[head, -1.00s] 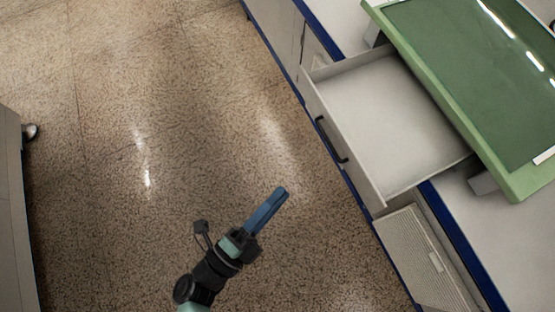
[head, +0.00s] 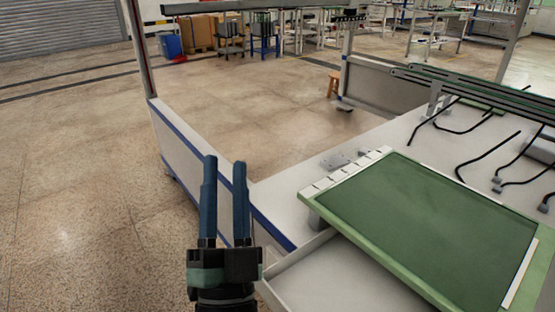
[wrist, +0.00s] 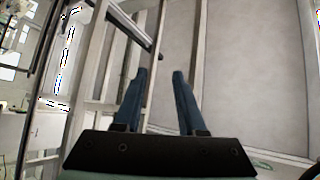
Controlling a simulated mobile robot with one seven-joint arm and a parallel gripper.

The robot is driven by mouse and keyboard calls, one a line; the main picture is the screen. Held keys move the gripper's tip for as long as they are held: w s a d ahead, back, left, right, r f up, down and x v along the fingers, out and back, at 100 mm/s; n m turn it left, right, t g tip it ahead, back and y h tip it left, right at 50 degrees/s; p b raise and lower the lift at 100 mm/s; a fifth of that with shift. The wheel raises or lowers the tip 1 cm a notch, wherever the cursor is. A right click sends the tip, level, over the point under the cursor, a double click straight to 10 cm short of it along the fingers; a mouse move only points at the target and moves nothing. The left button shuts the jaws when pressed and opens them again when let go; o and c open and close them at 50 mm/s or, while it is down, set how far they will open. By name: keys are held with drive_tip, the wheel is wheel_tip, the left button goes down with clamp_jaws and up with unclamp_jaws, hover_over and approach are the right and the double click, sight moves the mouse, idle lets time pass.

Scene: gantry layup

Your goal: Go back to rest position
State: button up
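My gripper (head: 225,172) points upward in the head view, in front of the bench's left end. Its two blue fingers stand apart with nothing between them. In the wrist view the fingers (wrist: 158,76) also show a clear gap, with a pale panelled surface and frame bars beyond. The gripper appears clear of the bench and holds nothing.
A pulled-out drawer (head: 285,287) sits below the green-framed panel (head: 420,210) on the white bench (head: 290,195). Black cables (head: 485,155) lie on the bench. Open floor (head: 80,200) lies to the left.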

drive_tip(key=s+d+r+n+t+h, duration=0.1)
drive_tip(key=s+d+r+n, duration=0.15)
drive_tip(key=r, duration=0.65)
drive_tip(key=s+d+r+n, duration=0.2)
drive_tip(key=s+r+n, duration=0.15)
drive_tip(key=r, duration=0.55)
drive_tip(key=s+d+r+n+t+h, duration=0.1)
drive_tip(key=s+d+r+n, duration=0.15)
drive_tip(key=r, duration=0.65)
wheel_tip(320, 180, up, 33)
drive_tip(key=p, duration=3.4)
drive_tip(key=shift+a+m, duration=0.3)
drive_tip(key=shift+m, duration=0.15)
drive_tip(key=shift+s+d, duration=0.1)
drive_tip(key=shift+d, duration=0.05)
